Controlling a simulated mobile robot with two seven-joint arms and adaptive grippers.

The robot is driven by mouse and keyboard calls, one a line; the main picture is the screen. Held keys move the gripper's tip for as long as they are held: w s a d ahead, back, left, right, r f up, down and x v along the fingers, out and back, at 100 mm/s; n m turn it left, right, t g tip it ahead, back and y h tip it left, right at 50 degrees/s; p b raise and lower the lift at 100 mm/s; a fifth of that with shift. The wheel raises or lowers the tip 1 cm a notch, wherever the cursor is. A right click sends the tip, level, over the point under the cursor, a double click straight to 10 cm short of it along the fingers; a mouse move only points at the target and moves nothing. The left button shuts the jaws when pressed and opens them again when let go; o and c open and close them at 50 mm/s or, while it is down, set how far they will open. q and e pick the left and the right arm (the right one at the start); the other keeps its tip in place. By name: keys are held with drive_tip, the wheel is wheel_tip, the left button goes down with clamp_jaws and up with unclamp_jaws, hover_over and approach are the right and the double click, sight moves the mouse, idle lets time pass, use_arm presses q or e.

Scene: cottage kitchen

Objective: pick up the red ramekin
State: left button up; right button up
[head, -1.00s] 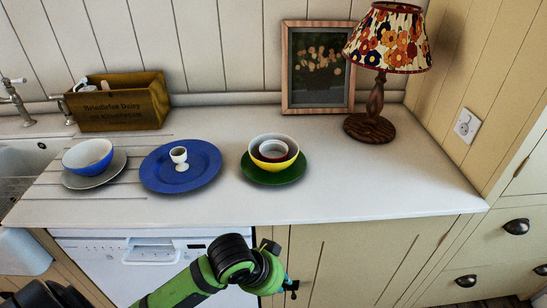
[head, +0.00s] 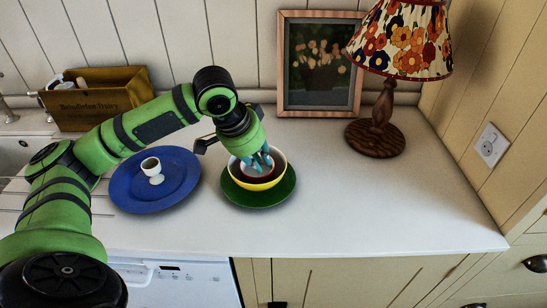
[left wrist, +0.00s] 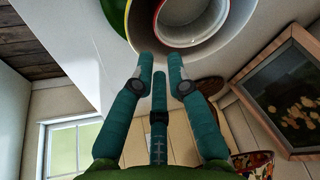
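The red ramekin (head: 246,173) sits inside a yellow bowl with a white inside (head: 258,186), which stands on a green plate (head: 284,196). My left gripper (head: 258,163) reaches down over the bowl, its teal fingertips at the ramekin and partly hiding it. In the left wrist view, the left gripper's fingers (left wrist: 160,62) are spread apart with nothing between them. The pale inside of the ramekin (left wrist: 190,22) lies just beyond the fingertips there; whether they touch it I cannot tell. My right gripper is in neither view.
A blue plate (head: 180,185) with a small white egg cup (head: 152,168) stands left of the green plate. A wooden box (head: 90,100), a framed picture (head: 320,65) and a lamp (head: 378,125) stand behind. The white counter (head: 360,205) is clear to the right.

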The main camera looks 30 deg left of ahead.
sight(268, 174)
use_arm(q)
wheel_tip(268, 174, down, 3)
drive_tip(key=shift+w+f+p, duration=0.1)
drive_tip(key=shift+f+p, duration=0.1)
drive_tip(key=shift+p, duration=0.45)
drive_tip(key=shift+x, duration=1.2)
drive_tip(key=shift+w+f, duration=0.2)
clamp_jaws()
drive_tip(key=shift+r, duration=0.7)
wheel_tip(268, 174, up, 3)
drive_tip(key=shift+w+f+b, duration=0.1)
drive_tip(key=shift+f+b, duration=0.05)
drive_tip(key=shift+b, duration=0.15)
drive_tip(key=s+d+r, duration=0.6)
drive_tip(key=d+r, duration=0.1)
drive_tip(key=d, duration=0.3)
drive_tip(key=shift+b, duration=0.4)
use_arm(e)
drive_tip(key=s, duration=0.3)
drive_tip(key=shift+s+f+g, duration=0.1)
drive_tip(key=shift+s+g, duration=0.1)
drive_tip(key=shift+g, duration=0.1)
